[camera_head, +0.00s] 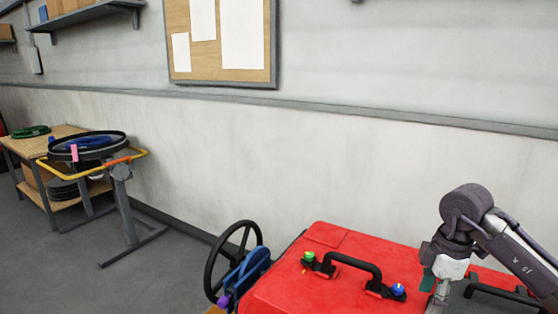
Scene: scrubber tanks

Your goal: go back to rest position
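My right arm comes in from the right, with its gripper (438,298) pointing down over the right part of the red scrubber machine (285,287). The fingers run to the bottom edge of the view, and I cannot tell whether they are open or shut, or whether they touch the machine. A teal part (428,280) shows beside the gripper. My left gripper is not in view.
The machine's top has a black handle (353,264), a green knob (308,256) and a blue knob (398,289). A black steering wheel (209,267) stands at its left. A wooden table (63,131) and a stand (127,208) are farther left. Grey floor between is clear.

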